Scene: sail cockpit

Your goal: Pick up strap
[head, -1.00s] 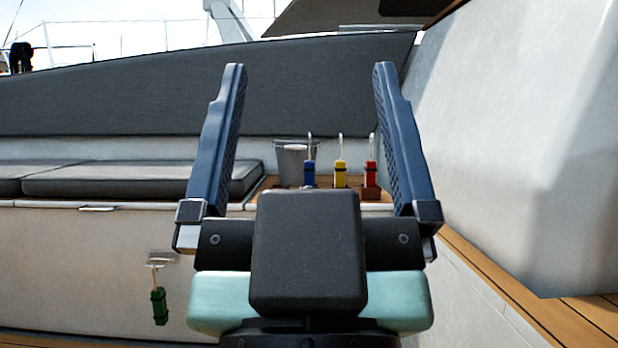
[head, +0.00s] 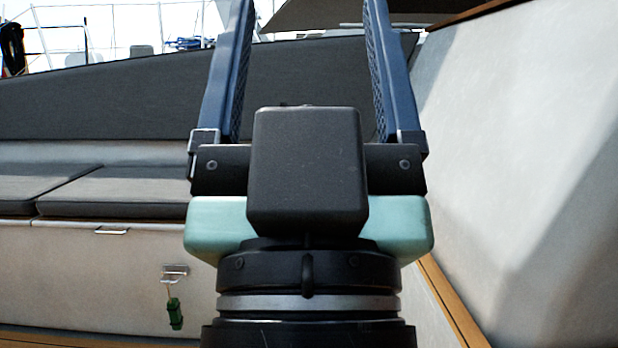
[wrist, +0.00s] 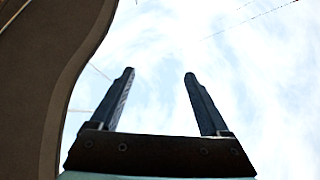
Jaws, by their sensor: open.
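A green strap (head: 175,313) hangs from a small metal hook plate (head: 174,272) on the pale seat front, at the lower left of the head view. My gripper (head: 308,12) is open and empty in the middle of the head view, its blue fingers pointing up and running to the top edge. It is up and to the right of the green strap and well apart from it. In the wrist view my gripper (wrist: 158,74) shows open against the sky, with no strap in sight. The blue, yellow and red straps seen earlier are hidden behind my gripper.
Dark seat cushions (head: 120,190) lie along the left, with a grey backrest (head: 100,105) behind. A white sloping wall (head: 530,150) stands close on the right. A dark overhang (wrist: 45,70) fills the left of the wrist view. Open sky lies above the fingers.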

